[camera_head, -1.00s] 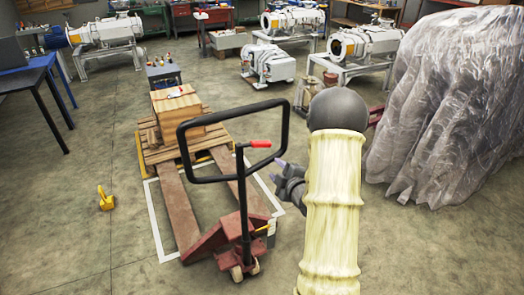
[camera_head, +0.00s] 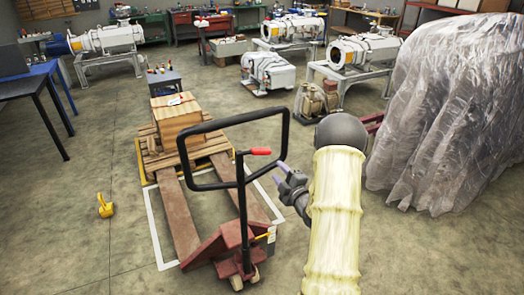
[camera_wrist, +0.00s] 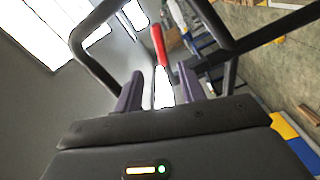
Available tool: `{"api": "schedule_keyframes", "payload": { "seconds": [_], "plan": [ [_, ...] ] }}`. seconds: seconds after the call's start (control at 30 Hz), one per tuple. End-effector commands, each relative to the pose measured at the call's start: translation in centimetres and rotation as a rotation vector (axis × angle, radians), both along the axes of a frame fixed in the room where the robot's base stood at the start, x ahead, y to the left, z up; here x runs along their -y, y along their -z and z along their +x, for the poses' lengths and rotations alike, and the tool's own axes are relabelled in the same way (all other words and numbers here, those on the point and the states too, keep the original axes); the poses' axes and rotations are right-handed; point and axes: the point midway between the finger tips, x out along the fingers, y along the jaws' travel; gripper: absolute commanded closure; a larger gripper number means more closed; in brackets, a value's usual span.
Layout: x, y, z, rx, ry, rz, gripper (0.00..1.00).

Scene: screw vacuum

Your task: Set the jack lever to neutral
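The red jack lever (camera_head: 261,151) sits inside the black loop handle (camera_head: 232,123) of a pallet jack with a red body (camera_head: 222,245). It points to the right in the head view. My gripper (camera_head: 280,172) is just right of and below the lever, with its fingers pointing left toward the handle. In the wrist view the red lever (camera_wrist: 158,42) lies beyond the fingertips, between them, and inside the loop handle (camera_wrist: 85,45). My gripper (camera_wrist: 162,85) is open there, with a gap between its purple fingers. No contact with the lever shows.
A wooden crate (camera_head: 177,118) stands on a pallet (camera_head: 150,160) over the jack's forks. A yellow object (camera_head: 105,205) lies on the floor at left. A plastic-covered heap (camera_head: 440,120) stands to the right of my arm. Open floor lies left of the jack.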

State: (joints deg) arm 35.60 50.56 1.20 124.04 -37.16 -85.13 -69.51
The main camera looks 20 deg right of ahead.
Motion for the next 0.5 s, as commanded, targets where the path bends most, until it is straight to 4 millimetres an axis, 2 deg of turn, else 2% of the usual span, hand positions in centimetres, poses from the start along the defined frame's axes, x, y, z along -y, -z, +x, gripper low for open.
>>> {"api": "schedule_keyframes", "payload": {
  "seconds": [0.1, 0.5],
  "plan": [
    [-0.2, -0.3, 2.2, 0.002, -0.002, 0.000, 0.60],
    [-0.3, -0.2, 8.5, 0.001, 0.000, 0.001, 0.60]
  ]
}}
